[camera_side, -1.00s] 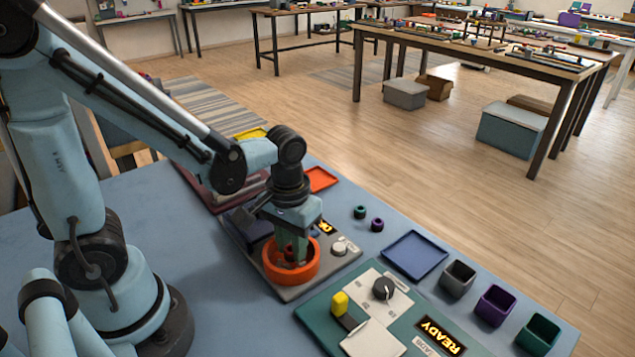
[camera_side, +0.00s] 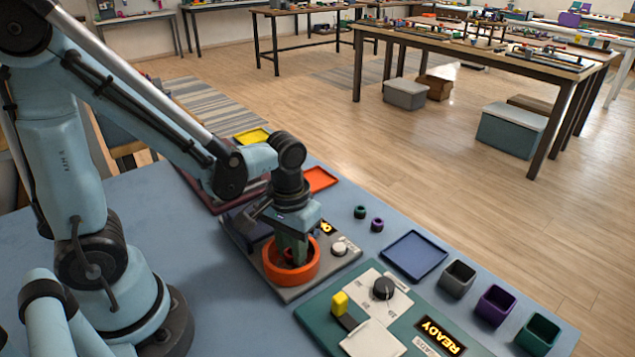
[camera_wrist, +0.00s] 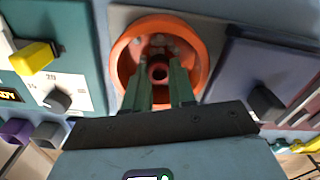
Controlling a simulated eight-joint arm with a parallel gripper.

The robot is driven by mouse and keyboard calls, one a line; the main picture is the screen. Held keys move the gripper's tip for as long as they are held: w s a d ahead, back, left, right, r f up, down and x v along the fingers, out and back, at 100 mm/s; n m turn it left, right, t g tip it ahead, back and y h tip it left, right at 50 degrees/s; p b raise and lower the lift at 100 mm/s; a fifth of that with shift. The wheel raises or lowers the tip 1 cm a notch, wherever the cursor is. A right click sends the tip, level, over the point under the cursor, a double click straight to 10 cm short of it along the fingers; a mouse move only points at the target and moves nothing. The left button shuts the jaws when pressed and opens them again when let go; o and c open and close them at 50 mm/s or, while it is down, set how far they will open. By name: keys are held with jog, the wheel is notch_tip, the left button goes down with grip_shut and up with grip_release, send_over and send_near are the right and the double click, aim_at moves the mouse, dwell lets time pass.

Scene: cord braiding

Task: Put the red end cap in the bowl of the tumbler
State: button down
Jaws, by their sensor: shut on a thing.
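The tumbler's orange bowl (camera_side: 307,273) stands on a grey machine panel in the side view. It also shows in the wrist view (camera_wrist: 123,52). My gripper (camera_side: 291,260) points down into the bowl, with its green fingers inside the rim. It is shut on the red end cap (camera_wrist: 158,72), a small ring-shaped piece with a dark hole seen between the fingertips in the wrist view. In the side view only a bit of red shows by the fingers. I cannot tell whether the cap touches the bowl's floor. Small pale lumps lie in the bowl behind the cap.
A green machine (camera_side: 310,304) with a yellow lever (camera_side: 339,303), a dark knob and a READY display stands to the right. Beyond are a blue tray (camera_side: 414,255) and grey, purple and green bins. A green and a purple ring lie on the table behind the tumbler.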

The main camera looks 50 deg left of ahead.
jog(key=shift+f, duration=0.25)
jog(key=c, duration=0.9)
grip_release()
jog(key=shift+o, duration=0.2)
notch_tip(320, 180, up, 11)
dwell(0.4)
jog(key=m+t, duration=0.1)
jog(key=t, duration=0.1)
jog(key=w+a+m+t, duration=0.1)
jog(key=t, duration=0.1)
jog(key=a+m+t, duration=0.1)
jog(key=t, duration=0.2)
jog(key=shift+w+a+r+m, duration=0.2)
jog(key=shift+w+r+m, duration=0.1)
jog(key=shift+w+r, duration=0.05)
